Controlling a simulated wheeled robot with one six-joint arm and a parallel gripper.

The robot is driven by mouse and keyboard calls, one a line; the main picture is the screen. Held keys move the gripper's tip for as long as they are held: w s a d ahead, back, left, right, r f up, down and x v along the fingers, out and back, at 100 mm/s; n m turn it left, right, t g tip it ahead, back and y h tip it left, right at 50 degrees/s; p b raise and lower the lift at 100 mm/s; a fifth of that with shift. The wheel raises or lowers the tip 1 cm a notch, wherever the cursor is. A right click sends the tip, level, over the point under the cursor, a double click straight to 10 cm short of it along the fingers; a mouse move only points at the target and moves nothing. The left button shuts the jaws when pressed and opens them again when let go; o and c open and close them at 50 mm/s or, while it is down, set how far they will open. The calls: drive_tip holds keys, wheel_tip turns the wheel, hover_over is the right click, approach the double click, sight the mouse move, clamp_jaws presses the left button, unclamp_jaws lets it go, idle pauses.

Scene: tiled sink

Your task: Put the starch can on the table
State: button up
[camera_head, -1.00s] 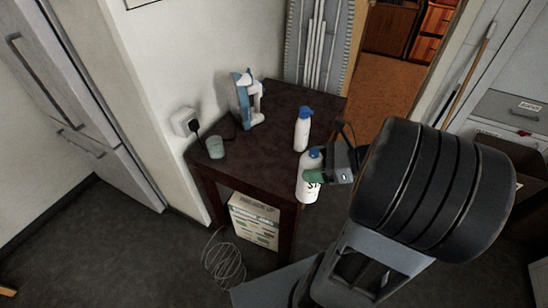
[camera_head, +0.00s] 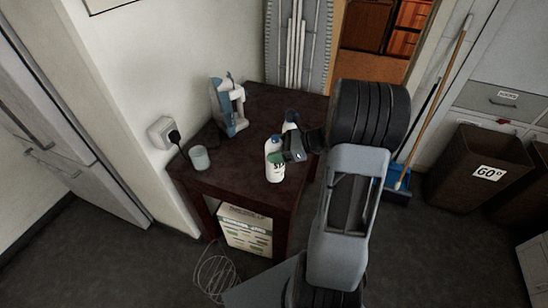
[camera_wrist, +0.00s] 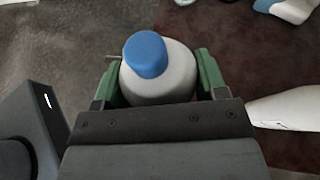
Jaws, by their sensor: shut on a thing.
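The starch can (camera_head: 272,146), white with a blue cap, is held by my gripper (camera_head: 277,159) over the front right part of the dark table (camera_head: 257,110). The head view does not show for sure whether its base touches the tabletop. In the wrist view the can (camera_wrist: 165,85) stands between the green fingers of my gripper (camera_wrist: 158,80), which are shut on it. A second white bottle (camera_head: 290,121) with a dark blue cap stands just behind, partly hidden by my arm; part of a white bottle also shows at the right in the wrist view (camera_wrist: 290,108).
An iron (camera_head: 229,104) stands at the back left of the table, a pale cup (camera_head: 199,158) at the left front corner. A box (camera_head: 246,231) sits below the tabletop. A wire whisk-like coil (camera_head: 215,275) lies on the floor. The table's middle is clear.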

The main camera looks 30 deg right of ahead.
drive_tip(key=shift+w+f, duration=0.55)
drive_tip(key=shift+f, duration=1.7)
drive_tip(key=shift+f+b, duration=0.15)
drive_tip(key=shift+b, duration=0.15)
drive_tip(key=o, duration=1.6)
drive_tip(key=shift+c, duration=0.2)
